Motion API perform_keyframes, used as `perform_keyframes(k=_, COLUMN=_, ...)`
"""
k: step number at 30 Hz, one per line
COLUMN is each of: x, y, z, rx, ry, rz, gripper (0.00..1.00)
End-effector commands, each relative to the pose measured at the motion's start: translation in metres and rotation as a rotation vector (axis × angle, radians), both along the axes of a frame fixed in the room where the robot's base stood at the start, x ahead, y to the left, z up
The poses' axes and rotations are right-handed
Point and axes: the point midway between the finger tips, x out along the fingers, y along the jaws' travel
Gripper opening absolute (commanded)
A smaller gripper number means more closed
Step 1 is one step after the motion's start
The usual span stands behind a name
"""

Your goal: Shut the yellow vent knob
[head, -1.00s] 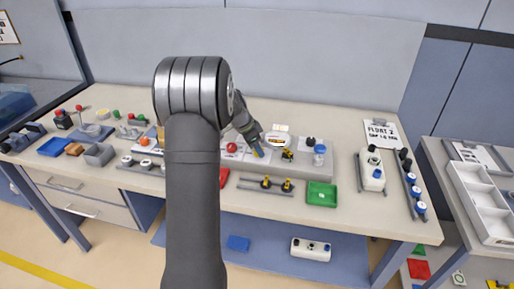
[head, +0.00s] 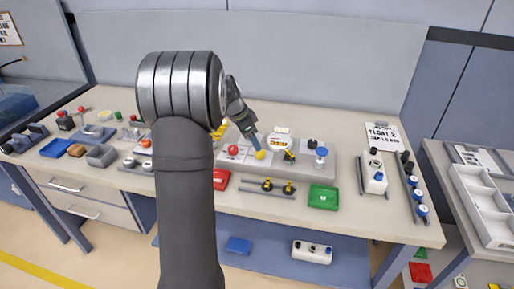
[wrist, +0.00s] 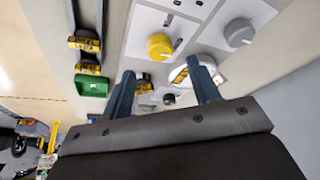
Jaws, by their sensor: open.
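The yellow vent knob (head: 260,154) sits on the grey panel block at the middle of the bench. In the wrist view the round yellow knob (wrist: 158,46) shows from above, with a small pale mark by its right side. My gripper (head: 253,138) is above and close to the knob in the head view. In the wrist view its two blue fingers (wrist: 160,72) are apart, with nothing between them. The knob lies just beyond the fingertips, in line with the gap. Contact with the knob cannot be made out.
A grey knob (wrist: 239,32) stands beside the yellow one. A red knob (head: 233,150), a white gauge (head: 281,142) and a black-and-yellow valve (head: 289,157) are close by on the panel. A green tray (head: 323,197) and a rail with yellow parts (head: 267,187) lie in front.

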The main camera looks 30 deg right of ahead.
Motion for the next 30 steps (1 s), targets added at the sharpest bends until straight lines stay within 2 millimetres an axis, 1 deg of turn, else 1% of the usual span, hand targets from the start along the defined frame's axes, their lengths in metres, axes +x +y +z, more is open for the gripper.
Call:
perform_keyframes(k=1, x=0.002, y=0.005, z=0.014, rx=-0.003, ry=-0.003, rz=0.002, gripper=0.56)
perform_keyframes(k=6, x=0.005, y=0.021, z=0.052, rx=-0.001, ry=-0.005, rz=0.001, gripper=0.56)
perform_keyframes(k=9, x=0.006, y=0.029, z=0.071, rx=-0.001, ry=-0.003, rz=0.000, gripper=0.56)
perform_keyframes(k=13, x=0.007, y=0.037, z=0.090, rx=0.000, ry=-0.002, rz=0.000, gripper=0.56)
perform_keyframes(k=15, x=0.007, y=0.040, z=0.097, rx=0.001, ry=-0.001, rz=-0.001, gripper=0.56)
perform_keyframes(k=19, x=0.008, y=0.043, z=0.103, rx=0.001, ry=0.000, rz=0.000, gripper=0.56)
perform_keyframes(k=30, x=0.008, y=0.043, z=0.104, rx=0.001, ry=0.001, rz=0.000, gripper=0.56)
